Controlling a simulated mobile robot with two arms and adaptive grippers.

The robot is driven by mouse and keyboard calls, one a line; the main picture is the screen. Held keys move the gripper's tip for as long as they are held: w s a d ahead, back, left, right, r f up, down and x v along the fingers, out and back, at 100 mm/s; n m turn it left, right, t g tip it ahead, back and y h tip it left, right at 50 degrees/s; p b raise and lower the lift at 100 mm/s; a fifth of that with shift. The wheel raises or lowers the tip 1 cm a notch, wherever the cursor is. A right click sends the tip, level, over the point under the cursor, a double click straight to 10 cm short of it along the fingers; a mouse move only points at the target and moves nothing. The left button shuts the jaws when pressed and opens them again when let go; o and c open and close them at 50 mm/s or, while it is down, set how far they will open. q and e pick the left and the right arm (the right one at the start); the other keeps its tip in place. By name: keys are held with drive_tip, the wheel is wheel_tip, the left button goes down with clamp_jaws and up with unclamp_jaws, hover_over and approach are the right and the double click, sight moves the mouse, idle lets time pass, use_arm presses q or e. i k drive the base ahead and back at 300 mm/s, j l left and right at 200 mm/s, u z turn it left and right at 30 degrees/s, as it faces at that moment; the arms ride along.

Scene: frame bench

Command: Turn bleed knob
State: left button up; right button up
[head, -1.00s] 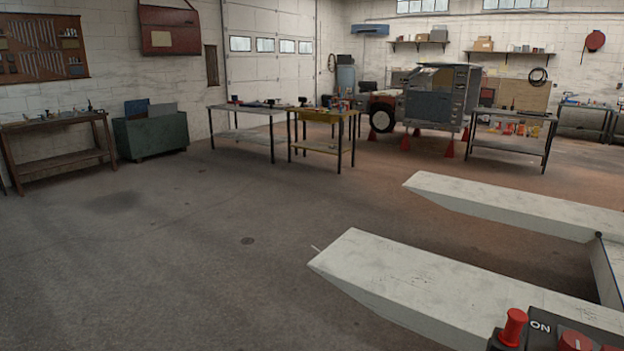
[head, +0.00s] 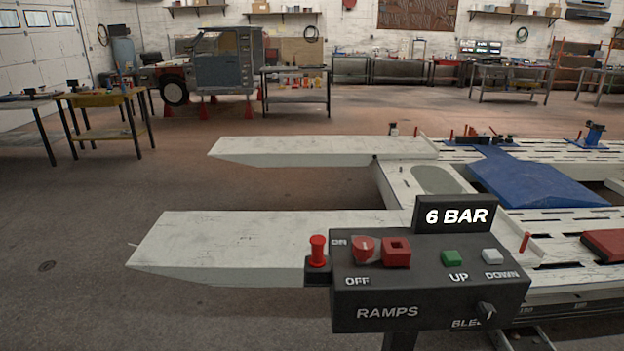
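The bleed knob (head: 486,309) is a small dark knob with a light pointer mark. It sits on the front face of the dark control box (head: 400,290), at its lower right, and partly covers the "BLEED" lettering. The box also carries the word "RAMPS", a red knob (head: 363,250) by "OFF", a red square button (head: 397,252), a green UP button (head: 453,257) and a white DOWN button (head: 492,255). A display (head: 456,216) above the box reads "6 BAR". Neither of my grippers is in view.
A red plunger-like knob (head: 318,250) stands at the box's left end. Behind the box lies the frame bench with two pale ramps (head: 230,240) and a blue plate (head: 545,185). Open floor (head: 80,240) lies to the left. Tables and a vehicle cab (head: 228,62) stand farther back.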

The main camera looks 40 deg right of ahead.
sight(486, 314)
drive_tip(key=k+z, duration=0.15)
drive_tip(key=z, duration=1.55)
